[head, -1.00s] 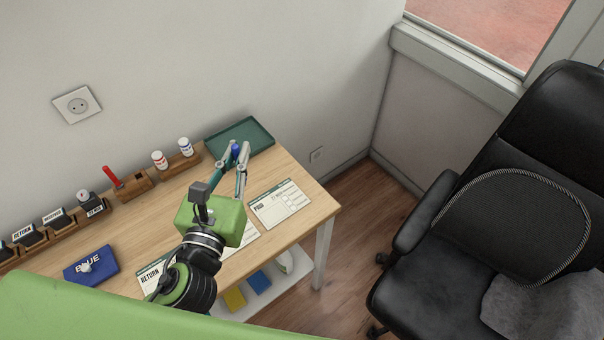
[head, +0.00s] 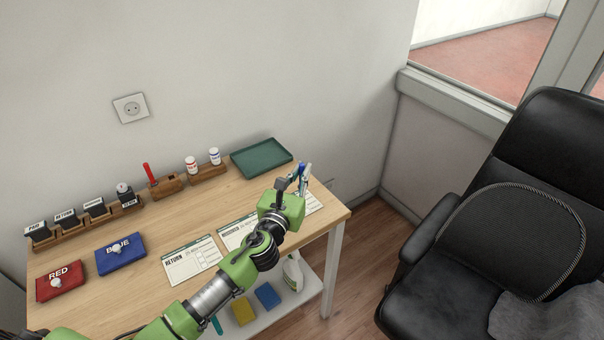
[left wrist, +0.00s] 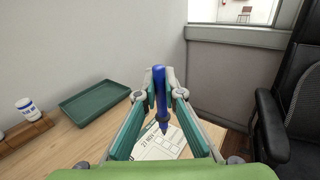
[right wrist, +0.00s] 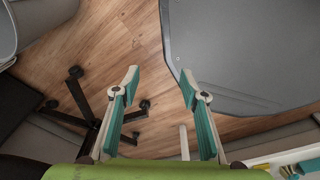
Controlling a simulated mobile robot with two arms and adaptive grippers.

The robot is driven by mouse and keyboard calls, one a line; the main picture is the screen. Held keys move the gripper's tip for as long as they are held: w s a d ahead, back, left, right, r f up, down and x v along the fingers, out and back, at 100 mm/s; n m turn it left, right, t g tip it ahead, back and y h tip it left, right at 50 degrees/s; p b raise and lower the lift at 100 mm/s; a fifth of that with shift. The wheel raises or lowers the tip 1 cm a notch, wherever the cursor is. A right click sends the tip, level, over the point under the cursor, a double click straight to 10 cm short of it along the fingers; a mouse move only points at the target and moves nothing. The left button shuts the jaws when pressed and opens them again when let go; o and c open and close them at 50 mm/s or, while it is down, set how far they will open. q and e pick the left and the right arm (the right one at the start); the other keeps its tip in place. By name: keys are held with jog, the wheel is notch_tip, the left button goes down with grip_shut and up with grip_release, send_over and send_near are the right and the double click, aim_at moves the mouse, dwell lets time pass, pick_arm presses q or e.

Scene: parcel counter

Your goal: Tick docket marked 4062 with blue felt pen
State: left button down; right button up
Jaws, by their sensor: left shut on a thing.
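My left gripper (head: 303,178) is shut on the blue felt pen (left wrist: 160,95), which points tip down between its fingers. The pen also shows in the head view (head: 300,169). It is over or near the rightmost docket (left wrist: 160,144), partly hidden by the gripper; I cannot tell whether the tip touches. The middle docket (head: 235,234) is partly covered by my left arm, and the docket headed RETURN (head: 190,264) lies left of it. The number 4062 is not readable on any docket. My right gripper (right wrist: 160,84) is open and empty, away from the desk top.
A green tray (head: 262,158) lies at the back right of the desk. Two white bottles (head: 203,161), a red pen (head: 150,174) and several stamps (head: 95,208) stand in wooden holders at the back. Blue (head: 121,257) and red (head: 60,283) pads lie left. A black chair (head: 500,230) stands right.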

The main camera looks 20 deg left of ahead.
pick_arm(q)
jog(key=shift+w+a+f+b, duration=0.1)
jog(key=shift+w+f+b, duration=0.4)
jog(key=shift+f+b, duration=0.6)
jog(key=shift+f, duration=0.05)
jog(key=shift+f+b, duration=0.9)
jog(key=shift+b, duration=0.05)
jog(key=shift+f, duration=0.1)
pick_arm(e)
jog(key=s+f, duration=0.2)
jog(key=f, duration=0.2)
jog(key=shift+s+d+f, duration=0.1)
jog(key=shift+s+f, duration=0.2)
jog(key=shift+s, duration=0.1)
jog(key=shift+s+d+g, duration=0.1)
jog(key=shift+s+g, duration=0.2)
jog(key=shift+s, duration=0.2)
pick_arm(q)
jog(key=shift+f+b, duration=0.4)
jog(key=shift+b, duration=0.05)
pick_arm(e)
jog(key=shift+w+f, duration=0.1)
jog(key=shift+f, duration=0.35)
pick_arm(q)
jog(key=shift+s+d, duration=0.1)
jog(key=shift+d, duration=0.25)
pick_arm(e)
jog(key=shift+r, duration=0.1)
